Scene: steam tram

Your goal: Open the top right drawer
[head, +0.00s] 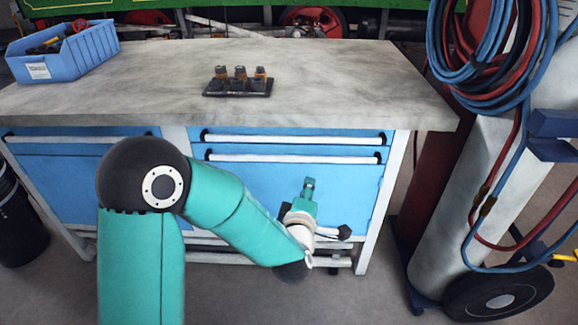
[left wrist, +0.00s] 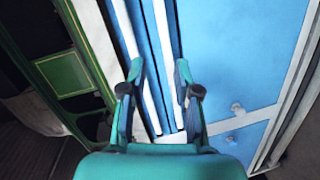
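The workbench has a blue top right drawer (head: 300,132) with a long white bar handle (head: 290,139). The drawer looks closed. A second right drawer below it has a similar bar handle (head: 293,159). My left gripper (head: 309,183) is in front of the blue front below both handles in the head view. In the left wrist view the left gripper (left wrist: 159,68) is open, its two fingers apart and nothing held. The white bars run along and between the fingers in that view; I cannot tell how far off they are. My right gripper is not in view.
A gas cylinder (head: 465,190) with hoses stands right of the bench. A black bucket (head: 18,220) is at the left.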

